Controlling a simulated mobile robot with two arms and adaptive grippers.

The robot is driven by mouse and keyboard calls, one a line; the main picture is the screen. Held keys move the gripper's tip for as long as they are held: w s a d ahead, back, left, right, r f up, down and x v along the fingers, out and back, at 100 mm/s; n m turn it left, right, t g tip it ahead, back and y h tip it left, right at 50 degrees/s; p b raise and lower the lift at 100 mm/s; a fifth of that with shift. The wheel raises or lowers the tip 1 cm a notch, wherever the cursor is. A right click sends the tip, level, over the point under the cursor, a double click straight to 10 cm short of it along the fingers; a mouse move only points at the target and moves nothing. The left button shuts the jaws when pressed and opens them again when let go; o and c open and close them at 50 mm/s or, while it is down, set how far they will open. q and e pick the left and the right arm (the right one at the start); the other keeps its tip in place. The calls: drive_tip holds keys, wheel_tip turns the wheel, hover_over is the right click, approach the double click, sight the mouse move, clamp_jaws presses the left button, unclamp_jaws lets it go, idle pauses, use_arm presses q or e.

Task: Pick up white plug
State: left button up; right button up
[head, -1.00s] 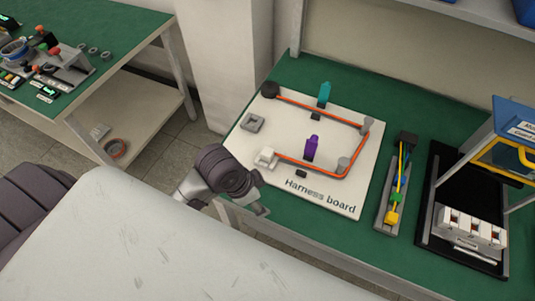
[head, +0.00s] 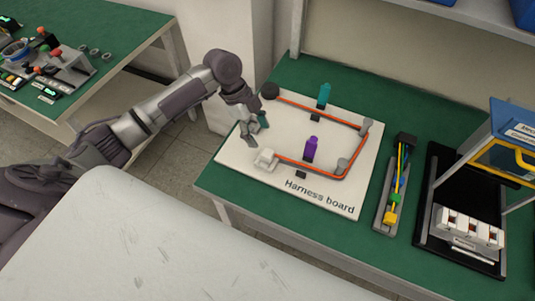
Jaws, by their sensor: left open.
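The white plug (head: 265,160) lies on the harness board (head: 338,196), near its left edge, at the front end of the orange cable (head: 310,166). My left gripper (head: 258,134) is open over the left part of the board, just behind the plug and apart from it in the picture. It points down toward the board and holds nothing. It covers the spot of the small grey block. My right gripper is not in view.
A purple clip (head: 311,149) and a teal clip (head: 323,96) stand upright on the board. Right of it are a tray with coloured wires (head: 396,190) and a black stand with white connectors (head: 468,229). A second green table (head: 100,22) is at the left.

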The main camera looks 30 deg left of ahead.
sight(267, 152)
use_arm(q)
drive_tip(key=x, duration=0.3)
drive_tip(key=shift+d+f, duration=0.1)
drive_tip(key=shift+f, duration=0.05)
drive_tip(key=x, duration=0.1)
drive_tip(key=p+x, duration=0.1)
drive_tip(key=x, duration=0.1)
drive_tip(key=p+x, duration=0.1)
drive_tip(key=shift+s+d+f, duration=0.2)
drive_tip(key=shift+s+f, duration=0.05)
drive_tip(key=shift+f, duration=0.15)
drive_tip(key=shift+d+f, duration=0.1)
drive_tip(key=shift+f, duration=0.2)
clamp_jaws()
drive_tip(key=shift+r, duration=0.1)
